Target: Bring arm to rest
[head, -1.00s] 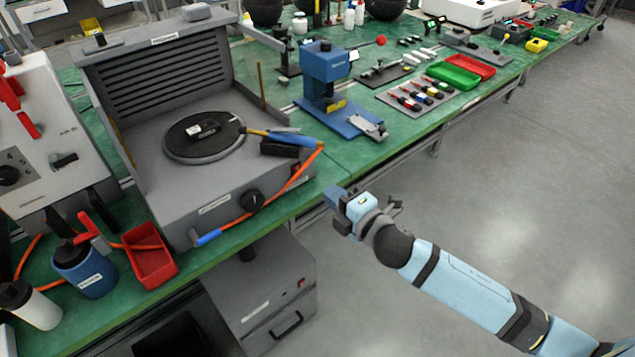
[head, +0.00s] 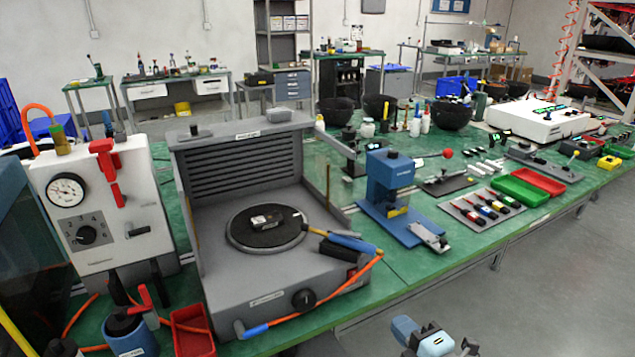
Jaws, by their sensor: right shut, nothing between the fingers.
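My right gripper (head: 436,342) shows at the bottom edge of the head view, right of centre. It is shut and empty, in front of the bench and apart from it. The rest of my right arm is out of the picture. My left gripper is not in view.
The green bench (head: 400,262) runs along behind the gripper. A grey ventilated station (head: 225,290) with a round black plate, a blue press (head: 388,185), a green tray (head: 520,190) and a red tray (head: 538,181) stand on it. Grey floor (head: 540,290) at the right is clear.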

